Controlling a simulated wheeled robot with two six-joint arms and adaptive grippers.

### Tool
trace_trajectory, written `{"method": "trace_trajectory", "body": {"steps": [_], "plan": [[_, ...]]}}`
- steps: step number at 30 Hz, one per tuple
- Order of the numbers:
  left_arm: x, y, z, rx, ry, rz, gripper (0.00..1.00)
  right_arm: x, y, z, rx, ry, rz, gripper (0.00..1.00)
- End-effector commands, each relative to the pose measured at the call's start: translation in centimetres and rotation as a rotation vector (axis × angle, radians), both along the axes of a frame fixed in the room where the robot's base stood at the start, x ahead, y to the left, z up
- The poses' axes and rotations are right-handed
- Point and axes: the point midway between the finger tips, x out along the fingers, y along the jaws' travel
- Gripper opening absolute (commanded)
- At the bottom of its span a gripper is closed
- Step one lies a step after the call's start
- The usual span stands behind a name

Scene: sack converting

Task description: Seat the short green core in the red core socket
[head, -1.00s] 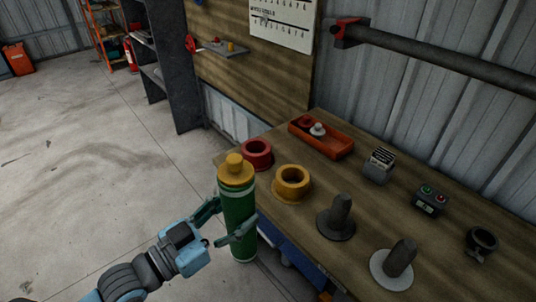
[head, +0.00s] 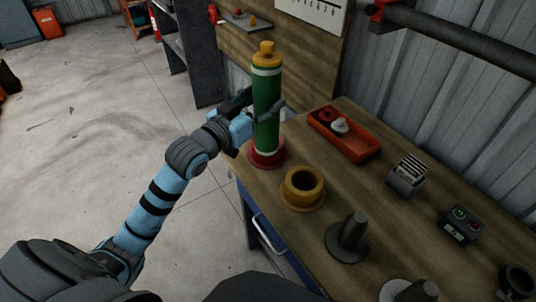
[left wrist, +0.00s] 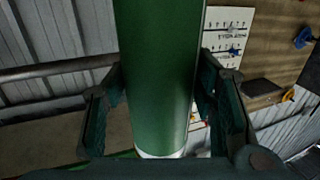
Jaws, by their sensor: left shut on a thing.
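The green core (head: 266,105) stands upright, with white bands near both ends and a yellow knobbed top. Its lower end is at the red core socket (head: 278,158) on the bench's left end. I cannot tell whether it is inside the socket or just above it, as the core hides the opening. My left gripper (head: 262,113) is shut on the core around its middle. In the left wrist view the green core (left wrist: 158,70) runs between the two fingers of my left gripper (left wrist: 162,95). My right gripper is not in view.
A yellow socket (head: 303,188) stands close to the right of the red one. A dark peg on a round base (head: 350,240), a red tray (head: 345,136), a card holder (head: 406,175) and a button box (head: 461,225) share the wooden bench (head: 375,190).

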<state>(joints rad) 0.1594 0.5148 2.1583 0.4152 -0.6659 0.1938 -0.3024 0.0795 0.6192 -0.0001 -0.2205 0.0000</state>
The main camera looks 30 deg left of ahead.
Motion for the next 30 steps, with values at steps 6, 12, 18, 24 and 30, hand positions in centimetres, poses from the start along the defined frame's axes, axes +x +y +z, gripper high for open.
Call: {"method": "trace_trajectory", "body": {"steps": [6, 12, 18, 24, 30], "plan": [[5.4, 2.3, 6.2, -0.004, -0.008, 0.094, 0.11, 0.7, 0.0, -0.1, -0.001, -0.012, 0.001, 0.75], [7.3, 3.1, 9.3, -0.001, -0.005, 0.128, 0.11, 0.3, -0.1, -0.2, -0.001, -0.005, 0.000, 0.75], [7.5, 3.2, 4.7, 0.000, 0.002, 0.132, 0.11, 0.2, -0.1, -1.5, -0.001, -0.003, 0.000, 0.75], [7.5, 3.2, -2.9, 0.000, 0.001, 0.132, 0.11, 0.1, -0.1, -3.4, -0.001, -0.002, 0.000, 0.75], [7.5, 3.2, -6.3, 0.000, -0.004, 0.131, 0.11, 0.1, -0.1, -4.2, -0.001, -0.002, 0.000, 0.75]]}}
